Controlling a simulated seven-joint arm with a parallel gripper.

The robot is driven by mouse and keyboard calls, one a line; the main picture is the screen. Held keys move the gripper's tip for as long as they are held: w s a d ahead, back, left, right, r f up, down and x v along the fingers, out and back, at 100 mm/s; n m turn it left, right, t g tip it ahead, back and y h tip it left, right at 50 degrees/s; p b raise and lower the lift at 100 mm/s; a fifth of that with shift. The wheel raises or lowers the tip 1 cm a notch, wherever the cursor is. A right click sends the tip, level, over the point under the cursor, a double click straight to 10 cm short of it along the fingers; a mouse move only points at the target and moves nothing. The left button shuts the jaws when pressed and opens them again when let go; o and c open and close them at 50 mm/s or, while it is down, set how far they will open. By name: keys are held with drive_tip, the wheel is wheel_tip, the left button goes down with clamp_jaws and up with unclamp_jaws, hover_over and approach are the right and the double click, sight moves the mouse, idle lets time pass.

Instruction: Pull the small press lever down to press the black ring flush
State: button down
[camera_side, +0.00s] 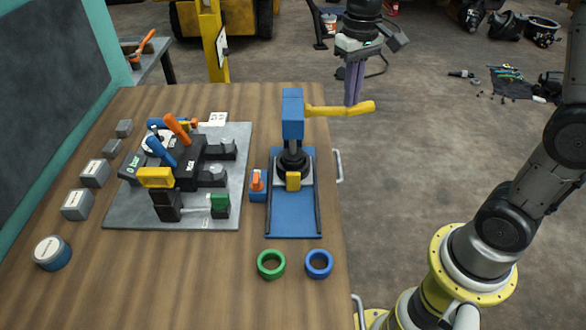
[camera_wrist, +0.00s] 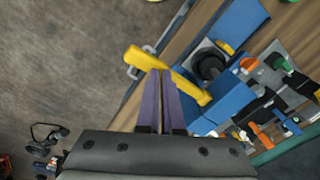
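The blue press (camera_side: 293,120) stands on a blue base at the table's right side. Its yellow lever (camera_side: 330,109) sticks out to the right, about level; it also shows in the wrist view (camera_wrist: 190,87). The black ring (camera_side: 293,162) sits under the press ram, over a grey block; whether it is flush cannot be told. My gripper (camera_side: 353,104) points down at the lever's outer half, its purple fingers together with nothing seen between them. In the wrist view the fingertips (camera_wrist: 160,72) overlap the lever; whether they touch it is unclear.
A grey plate (camera_side: 120,213) with clamps and coloured handles lies left of the press. A green ring (camera_side: 271,264) and a blue ring (camera_side: 319,264) lie in front. A small blue block with an orange part (camera_side: 258,185) stands beside the base.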

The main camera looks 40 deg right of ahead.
drive_tip(key=shift+f, duration=1.6)
wheel_tip(320, 180, up, 10)
idle(0.6)
drive_tip(key=shift+r, duration=2.5)
